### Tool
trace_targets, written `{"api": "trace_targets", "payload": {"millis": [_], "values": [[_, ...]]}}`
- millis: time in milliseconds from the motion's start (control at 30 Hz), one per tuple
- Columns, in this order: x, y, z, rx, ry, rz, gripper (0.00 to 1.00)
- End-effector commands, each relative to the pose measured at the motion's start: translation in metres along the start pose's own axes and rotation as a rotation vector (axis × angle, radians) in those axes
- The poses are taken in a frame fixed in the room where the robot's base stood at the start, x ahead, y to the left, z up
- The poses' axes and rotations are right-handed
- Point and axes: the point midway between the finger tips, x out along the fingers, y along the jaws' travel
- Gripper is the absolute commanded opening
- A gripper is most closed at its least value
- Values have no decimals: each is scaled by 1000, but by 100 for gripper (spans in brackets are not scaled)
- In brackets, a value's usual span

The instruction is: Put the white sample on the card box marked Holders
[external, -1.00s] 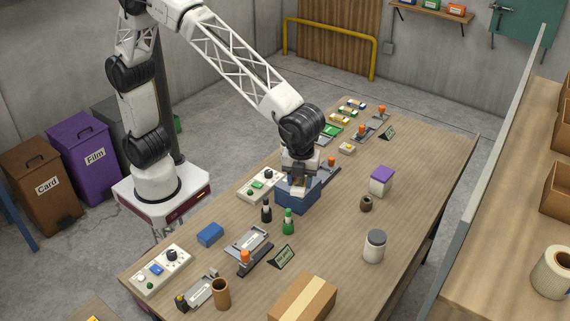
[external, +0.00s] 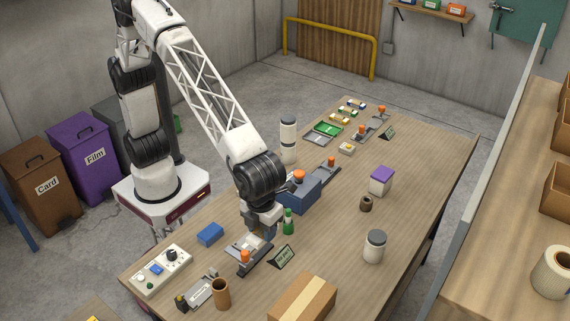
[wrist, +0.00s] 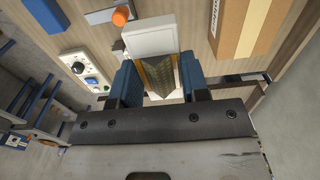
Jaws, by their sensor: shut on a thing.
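My gripper (external: 262,228) points down over the front half of the table, just behind the grey fixture with an orange knob (external: 244,257). In the wrist view, its blue fingers (wrist: 158,82) are closed around a dark, gold-edged piece. A white plate, which looks like the white sample (wrist: 150,38), extends from between the fingers. How the plate and dark piece join is hard to tell. A tan card box with a pale tape strip (external: 302,300) is at the near edge of the table.
A green bottle (external: 288,222) stands close beside my gripper, with a small sign (external: 281,257) in front. A blue machine (external: 299,195) is behind it. A brown tube (external: 221,293) and a white jar (external: 375,247) flank the card box.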

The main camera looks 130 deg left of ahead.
Motion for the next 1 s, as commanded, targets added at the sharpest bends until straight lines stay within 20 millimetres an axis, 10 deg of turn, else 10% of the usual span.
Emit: {"api": "trace_targets", "payload": {"millis": [333,1000], "values": [[58,0,0,0,0,-2,18],[65,-9,-2,-1,1,-3,18]]}}
